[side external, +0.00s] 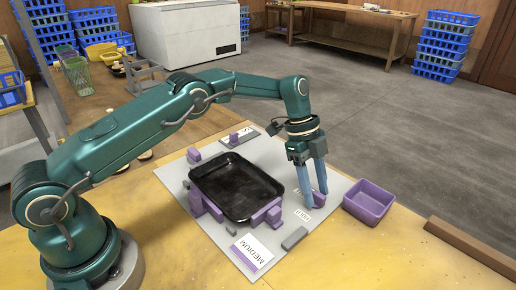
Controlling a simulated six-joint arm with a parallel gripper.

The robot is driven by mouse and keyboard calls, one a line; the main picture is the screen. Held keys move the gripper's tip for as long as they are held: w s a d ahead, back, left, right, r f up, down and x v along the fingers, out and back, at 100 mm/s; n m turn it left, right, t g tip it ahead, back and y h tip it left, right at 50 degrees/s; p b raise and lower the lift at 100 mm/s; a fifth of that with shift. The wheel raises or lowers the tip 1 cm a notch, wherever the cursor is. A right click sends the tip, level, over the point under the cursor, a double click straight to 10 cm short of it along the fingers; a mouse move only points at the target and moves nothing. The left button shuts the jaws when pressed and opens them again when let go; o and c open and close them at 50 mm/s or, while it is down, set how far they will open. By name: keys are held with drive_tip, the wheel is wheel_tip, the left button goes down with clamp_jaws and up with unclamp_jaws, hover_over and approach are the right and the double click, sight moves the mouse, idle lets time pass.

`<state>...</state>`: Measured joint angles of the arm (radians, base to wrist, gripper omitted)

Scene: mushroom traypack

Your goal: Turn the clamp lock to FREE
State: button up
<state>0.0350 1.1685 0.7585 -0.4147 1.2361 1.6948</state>
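My gripper (317,196) points down at the right side of the grey board (215,239). Its two blue fingers reach close to the board beside two small white labels, one by the fingers (301,193) and one nearer (304,214). The label text is too small to read. The clamp lock cannot be made out clearly; the fingers may hide it. Whether the fingers are shut on anything cannot be told. A black tray (238,215) lies on the board between purple blocks, with one purple block (273,215) at its near right corner.
A purple bin (369,202) stands just right of the board. A grey block (294,238) and a MEDIUM card (252,249) lie at the near edge. A brown bar (470,249) runs along the table's right edge. Crates (445,45) and a white freezer (188,35) stand behind.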

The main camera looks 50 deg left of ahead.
drive_tip(key=shift+r, duration=0.1)
drive_tip(key=shift+v, duration=2.5)
drive_tip(key=shift+w+r, duration=0.1)
drive_tip(key=shift+r, duration=0.15)
wheel_tip(320, 180, up, 10)
drive_tip(key=s+t, duration=0.1)
drive_tip(key=t, duration=0.1)
drive_tip(key=s+a+r+n+t+y, duration=0.2)
drive_tip(key=s+a+r+n, duration=0.15)
drive_tip(key=s+r, duration=0.5)
drive_tip(key=s+a+f+n+y, duration=0.1)
drive_tip(key=s+a+f+n, duration=0.1)
drive_tip(key=s+f+n, duration=0.2)
drive_tip(key=s+a+f+n+t+y, duration=0.1)
drive_tip(key=s+f+n, duration=0.4)
drive_tip(key=s+n, duration=0.5)
drive_tip(key=shift+s+a+f+n+t, duration=0.25)
drive_tip(key=shift+s+a+n+t, duration=0.15)
drive_tip(key=shift+s, duration=0.55)
